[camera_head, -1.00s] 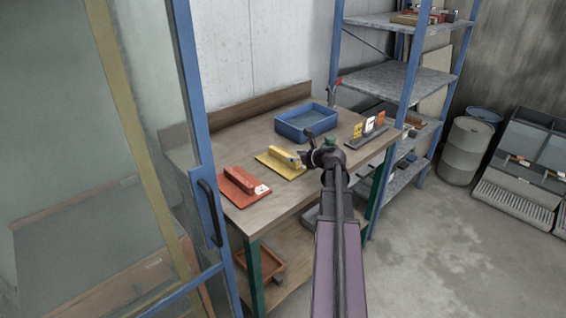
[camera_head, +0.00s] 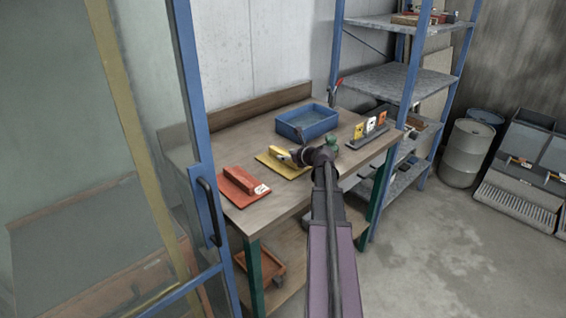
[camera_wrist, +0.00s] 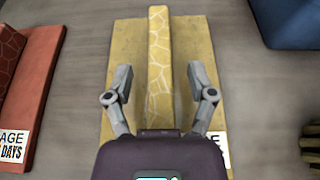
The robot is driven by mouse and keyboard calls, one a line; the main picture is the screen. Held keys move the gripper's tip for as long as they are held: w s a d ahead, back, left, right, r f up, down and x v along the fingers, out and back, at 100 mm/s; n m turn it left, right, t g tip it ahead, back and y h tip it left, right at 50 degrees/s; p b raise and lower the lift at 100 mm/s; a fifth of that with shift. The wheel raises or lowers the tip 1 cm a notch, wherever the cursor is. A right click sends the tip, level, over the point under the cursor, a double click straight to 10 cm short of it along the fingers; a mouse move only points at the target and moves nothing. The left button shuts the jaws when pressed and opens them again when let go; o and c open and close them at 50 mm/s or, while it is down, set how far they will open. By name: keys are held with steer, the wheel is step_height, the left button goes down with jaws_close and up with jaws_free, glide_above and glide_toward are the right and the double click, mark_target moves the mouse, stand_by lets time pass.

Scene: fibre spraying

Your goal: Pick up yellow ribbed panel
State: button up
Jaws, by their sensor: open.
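The yellow ribbed panel (camera_head: 270,163) lies flat on the wooden workbench (camera_head: 262,210), with its raised rib on top and partly hidden by my gripper (camera_head: 300,157) in the head view. In the wrist view my gripper (camera_wrist: 160,82) is open, its two fingers apart on either side of the panel's rib (camera_wrist: 158,50). The fingers are over the yellow panel (camera_wrist: 128,45). A white label shows at the panel's lower right. I cannot tell how far above the panel the fingertips are.
A red panel (camera_head: 238,181) lies to the left of the yellow one. A blue tray (camera_head: 303,131) stands behind, and a rack with several cards (camera_head: 372,139) is to the right. A blue-framed glass door (camera_head: 190,120) stands close at the left.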

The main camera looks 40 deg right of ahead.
jaws_close()
steer(key=shift+r, duration=0.15)
stand_by(0.4)
step_height(320, 180, up, 4)
steer(key=p, duration=0.3)
steer(key=shift+f+p, duration=0.25)
steer(key=shift+p, duration=0.15)
steer(key=s, duration=0.5)
steer(key=s+p, duration=0.1)
steer(key=s, duration=0.4)
steer(key=s+r, duration=0.1)
steer(key=s, duration=0.5)
steer(key=shift+a+r, duration=0.1)
